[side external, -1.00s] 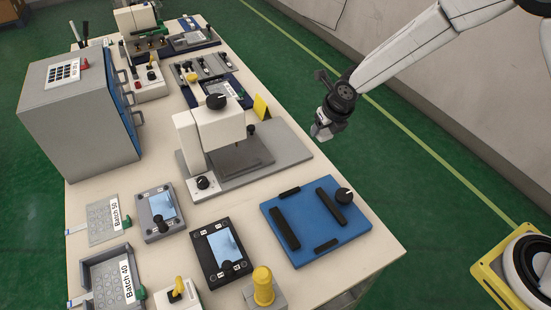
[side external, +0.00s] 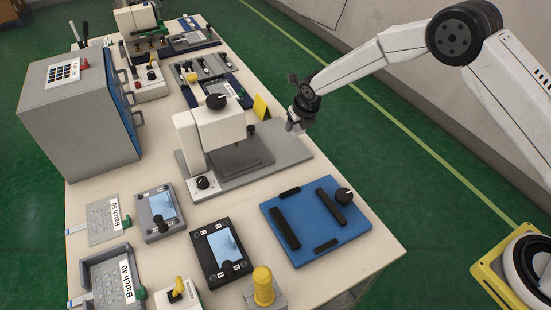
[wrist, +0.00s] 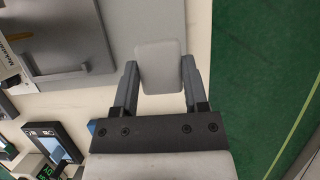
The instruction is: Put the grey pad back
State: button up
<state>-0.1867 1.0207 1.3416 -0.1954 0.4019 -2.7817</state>
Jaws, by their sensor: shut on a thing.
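My gripper (side external: 296,122) is above the table's right edge, beside the white press-like machine (side external: 212,128). In the wrist view its two fingers (wrist: 160,82) are closed on the sides of a small, light grey pad with rounded corners (wrist: 160,62). The pad sits between the fingertips and juts a little past them. In the side view the pad is too small to make out clearly at the fingertips. The machine's grey base plate (side external: 290,155) lies below and to the left of my gripper.
A blue fixture with black bars (side external: 318,222) lies at the table's near right. A yellow wedge (side external: 262,107) stands behind the machine. Two screen units (side external: 222,250) and a grey cabinet (side external: 85,120) are further left. Green floor (wrist: 255,60) is clear to the right.

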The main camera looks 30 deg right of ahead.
aim_at(287, 140)
jog(key=shift+w+a+f, duration=0.15)
jog(key=shift+w+f, duration=1.25)
jog(key=shift+f, duration=0.3)
jog(key=shift+f, duration=0.1)
jog(key=shift+w+f, duration=0.15)
jog(key=shift+f, duration=1.5)
jog(key=shift+f, duration=0.15)
jog(key=o, duration=1.1)
